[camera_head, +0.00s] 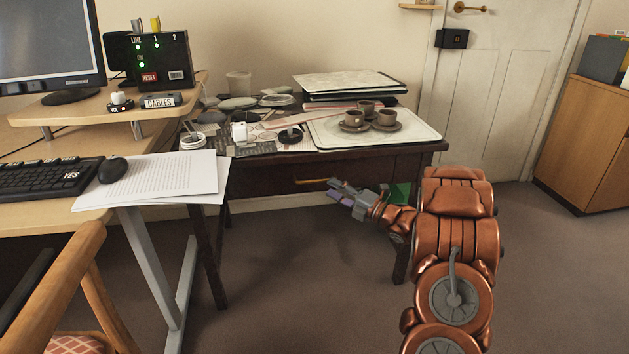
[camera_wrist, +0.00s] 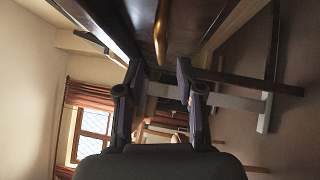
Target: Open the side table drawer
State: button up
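The dark wooden side table (camera_head: 436,146) stands against the wall in the head view. Its drawer front (camera_head: 262,180) is under the table top and looks flush with the frame. A brass bar handle (camera_head: 312,182) is on the drawer front. It also shows in the wrist view (camera_wrist: 160,32), ahead of the gap between my fingers. My gripper (camera_head: 338,190) is at the drawer front, close to the handle's right end. In the wrist view my gripper (camera_wrist: 160,72) has its two fingers apart with nothing between them. I cannot tell whether a finger touches the handle.
A desk with a keyboard (camera_head: 42,180) and overhanging papers (camera_head: 165,175) is at the left. A wooden chair (camera_head: 60,290) is in front of it. Carpeted floor before the table is clear.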

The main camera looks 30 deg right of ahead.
aim_at(318, 181)
jog(key=shift+b+x, duration=0.7)
jog(key=shift+x, duration=2.45)
grip_shut()
